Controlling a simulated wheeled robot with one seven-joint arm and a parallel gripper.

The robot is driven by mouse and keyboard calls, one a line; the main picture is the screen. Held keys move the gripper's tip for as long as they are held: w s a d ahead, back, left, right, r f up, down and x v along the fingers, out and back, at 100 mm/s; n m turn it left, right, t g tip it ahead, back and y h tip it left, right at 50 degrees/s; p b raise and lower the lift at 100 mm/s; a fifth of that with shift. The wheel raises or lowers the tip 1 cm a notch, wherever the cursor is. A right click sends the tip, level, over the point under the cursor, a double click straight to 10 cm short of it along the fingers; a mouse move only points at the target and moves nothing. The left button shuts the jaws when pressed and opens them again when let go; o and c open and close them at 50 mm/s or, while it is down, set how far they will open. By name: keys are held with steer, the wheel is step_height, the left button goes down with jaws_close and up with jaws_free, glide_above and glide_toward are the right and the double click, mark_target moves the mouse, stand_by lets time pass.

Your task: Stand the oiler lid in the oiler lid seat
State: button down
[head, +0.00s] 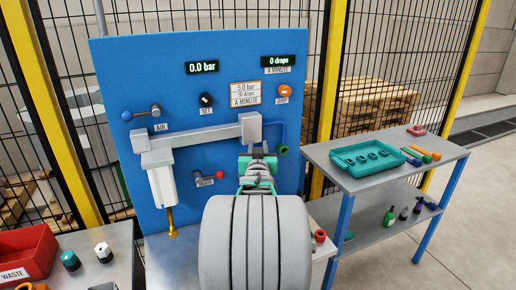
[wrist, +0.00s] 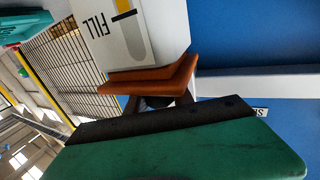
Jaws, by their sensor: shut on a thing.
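My gripper (head: 258,160) is in front of the blue panel, just below the right end of the grey bar, and the head view shows it from behind my arm. In the wrist view my gripper (wrist: 160,106) has a large green part with a black edge in front. Beyond that edge is an orange-brown piece (wrist: 150,78), which appears to be the oiler lid held in the jaws. The grip itself is mostly hidden. A white face marked FILL (wrist: 115,32) is close beyond the piece. I cannot make out the lid seat in either view.
The blue panel (head: 125,70) carries gauges, knobs and a grey bar (head: 195,145). A side table (head: 385,180) at right holds a teal tray (head: 350,164) and coloured pens. A red waste bin (head: 40,250) is at lower left. Fence posts stand behind.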

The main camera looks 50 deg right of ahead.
steer(key=shift+f+b, duration=0.65)
steer(key=c, duration=1)
jaws_free()
steer(key=shift+r, duration=0.1)
steer(key=shift+c, duration=0.2)
steer(key=shift+a, duration=0.1)
